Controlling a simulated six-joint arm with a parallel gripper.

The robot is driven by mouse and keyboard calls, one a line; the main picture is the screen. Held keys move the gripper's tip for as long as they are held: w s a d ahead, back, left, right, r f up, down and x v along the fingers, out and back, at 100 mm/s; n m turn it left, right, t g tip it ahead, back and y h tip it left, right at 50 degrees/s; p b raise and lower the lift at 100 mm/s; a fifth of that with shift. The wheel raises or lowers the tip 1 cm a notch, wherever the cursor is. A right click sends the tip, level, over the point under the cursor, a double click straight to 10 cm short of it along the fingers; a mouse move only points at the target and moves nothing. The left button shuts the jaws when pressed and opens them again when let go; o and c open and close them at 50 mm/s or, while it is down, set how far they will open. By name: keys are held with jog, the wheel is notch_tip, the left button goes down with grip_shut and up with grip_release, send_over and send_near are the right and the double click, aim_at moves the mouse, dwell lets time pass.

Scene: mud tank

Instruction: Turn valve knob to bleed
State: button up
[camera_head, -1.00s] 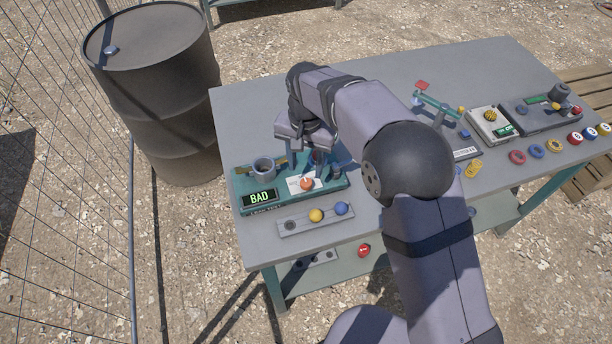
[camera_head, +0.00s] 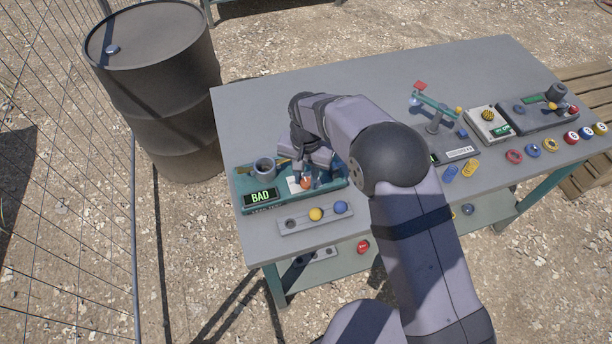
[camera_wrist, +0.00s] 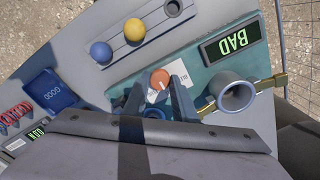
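The orange valve knob (camera_wrist: 160,78) sits on the teal test unit (camera_wrist: 199,70), with a white label beside it. In the head view the knob (camera_head: 306,183) shows at my fingertips. My gripper (camera_wrist: 157,90) is open, with its two dark fingers apart. In the wrist view the knob appears between and just beyond the fingertips; I cannot tell whether either finger touches it. The unit's display (camera_head: 260,197) reads BAD in green. A grey cup-like port (camera_wrist: 236,94) with brass fittings stands on the unit. The label's text is too small to read.
A grey tray (camera_head: 287,223) with a yellow ball and a blue ball lies in front of the unit. Other devices and coloured rings fill the table's right. The table's back is clear.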

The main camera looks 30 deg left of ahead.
jog(key=shift+c, duration=0.6)
jog(key=n+b, duration=0.1)
jog(key=n, duration=0.3)
jog(key=shift+n, duration=0.3)
jog(key=n+b, duration=0.1)
jog(key=n, duration=0.4)
jog(key=shift+w+a+r, duration=0.1)
jog(key=shift+n, duration=0.3)
jog(key=o, duration=1)
jog(key=shift+o, duration=0.2)
